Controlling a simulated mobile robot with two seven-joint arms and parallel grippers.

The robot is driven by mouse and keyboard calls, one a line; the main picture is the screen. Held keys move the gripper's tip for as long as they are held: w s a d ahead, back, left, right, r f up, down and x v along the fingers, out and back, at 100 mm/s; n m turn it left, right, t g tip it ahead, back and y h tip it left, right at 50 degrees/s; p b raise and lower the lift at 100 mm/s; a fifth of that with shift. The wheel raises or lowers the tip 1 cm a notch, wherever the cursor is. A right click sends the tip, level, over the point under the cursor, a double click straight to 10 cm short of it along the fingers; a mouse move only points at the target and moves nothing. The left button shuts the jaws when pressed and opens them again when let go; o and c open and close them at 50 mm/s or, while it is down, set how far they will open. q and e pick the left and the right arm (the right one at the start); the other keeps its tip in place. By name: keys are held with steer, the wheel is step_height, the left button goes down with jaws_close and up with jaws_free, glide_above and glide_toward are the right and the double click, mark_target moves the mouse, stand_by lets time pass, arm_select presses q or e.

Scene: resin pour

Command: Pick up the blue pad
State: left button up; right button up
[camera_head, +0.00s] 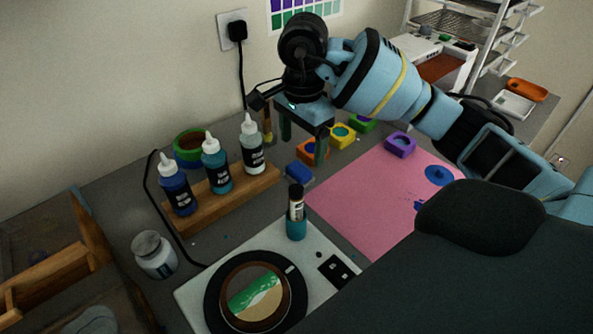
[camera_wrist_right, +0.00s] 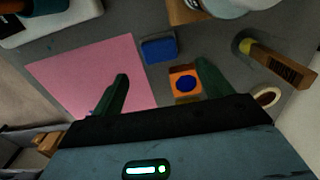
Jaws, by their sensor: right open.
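The blue pad (camera_head: 299,173) is a small block lying flat on the grey table, just left of the pink mat (camera_head: 362,197) in the head view. In the right wrist view the blue pad (camera_wrist_right: 158,49) lies beyond my fingertips, clear of both. My right gripper (camera_head: 303,143) is open and empty, pointing down above the table near the orange pad (camera_head: 310,151). In the right wrist view its fingers (camera_wrist_right: 162,77) are spread, with the orange pad (camera_wrist_right: 186,84) between and below them. My left gripper is in neither view.
Yellow (camera_head: 342,136), green (camera_head: 364,124) and purple (camera_head: 400,145) pads lie behind. A wooden rack (camera_head: 222,199) of bottles stands left of the blue pad. A teal holder (camera_head: 296,228) with a marker-like item stands in front, on a white turntable unit (camera_head: 195,292).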

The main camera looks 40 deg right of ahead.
mark_target(299, 168)
steer(key=shift+f, duration=0.95)
steer(key=shift+a+f, duration=0.2)
steer(key=shift+f, duration=1.15)
steer(key=shift+a+f, duration=0.15)
steer(key=shift+f, duration=1.15)
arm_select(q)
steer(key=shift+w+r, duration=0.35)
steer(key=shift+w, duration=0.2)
arm_select(e)
steer(key=c, duration=1.1)
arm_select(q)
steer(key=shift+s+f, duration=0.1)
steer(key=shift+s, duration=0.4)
arm_select(e)
steer(key=shift+o, duration=0.2)
steer(key=shift+r, duration=0.1)
